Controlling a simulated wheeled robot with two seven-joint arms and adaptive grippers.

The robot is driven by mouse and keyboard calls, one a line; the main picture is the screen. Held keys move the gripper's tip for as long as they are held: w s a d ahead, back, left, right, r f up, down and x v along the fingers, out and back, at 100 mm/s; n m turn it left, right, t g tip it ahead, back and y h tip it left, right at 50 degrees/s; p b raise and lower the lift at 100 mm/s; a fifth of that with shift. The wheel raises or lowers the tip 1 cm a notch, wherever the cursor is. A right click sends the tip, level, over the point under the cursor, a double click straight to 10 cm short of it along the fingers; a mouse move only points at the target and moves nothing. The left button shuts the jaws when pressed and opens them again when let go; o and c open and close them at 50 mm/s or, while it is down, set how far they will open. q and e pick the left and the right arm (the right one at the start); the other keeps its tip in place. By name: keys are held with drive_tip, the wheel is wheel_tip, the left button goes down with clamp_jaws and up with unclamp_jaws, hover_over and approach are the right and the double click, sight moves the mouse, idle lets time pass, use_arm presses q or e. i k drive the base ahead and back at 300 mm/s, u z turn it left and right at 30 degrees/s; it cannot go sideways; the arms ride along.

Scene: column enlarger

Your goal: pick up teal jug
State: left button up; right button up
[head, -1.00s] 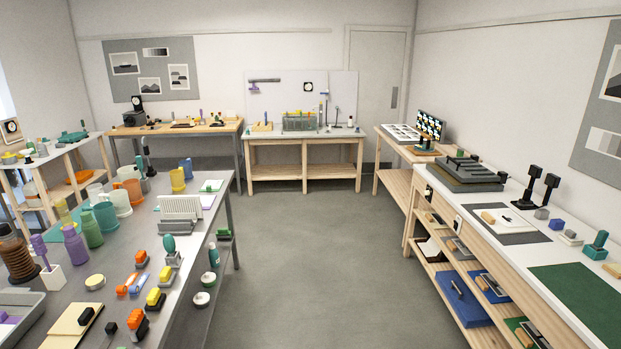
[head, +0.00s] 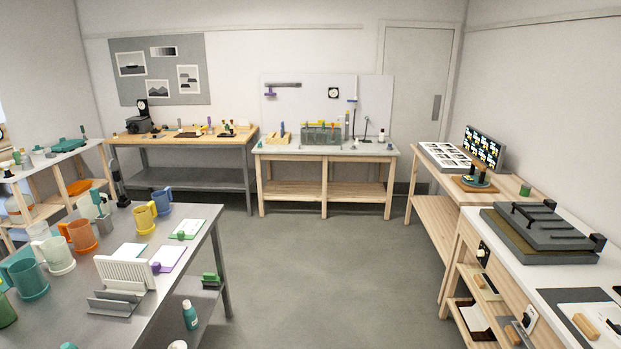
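A teal jug (head: 29,280) stands upright on the grey metal table (head: 180,240) at the left edge of the head view. Its handle is on its left side. A white jug (head: 60,257) stands close behind it on the right, and a green vessel (head: 6,312) is cut off by the frame edge in front of it. Neither of my grippers is in view.
An orange jug (head: 82,236), a yellow jug (head: 145,218) and a blue jug (head: 163,202) continue the row. A white rack (head: 124,270) stands right of the teal jug. Open grey floor (head: 310,280) lies between the left table and the right counter (head: 510,262).

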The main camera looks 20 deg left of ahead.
sight(26, 274)
drive_tip(key=u, duration=0.35)
drive_tip(key=i, duration=1.3)
drive_tip(key=u, duration=1.7)
drive_tip(key=i, duration=0.9)
drive_tip(key=u, duration=1)
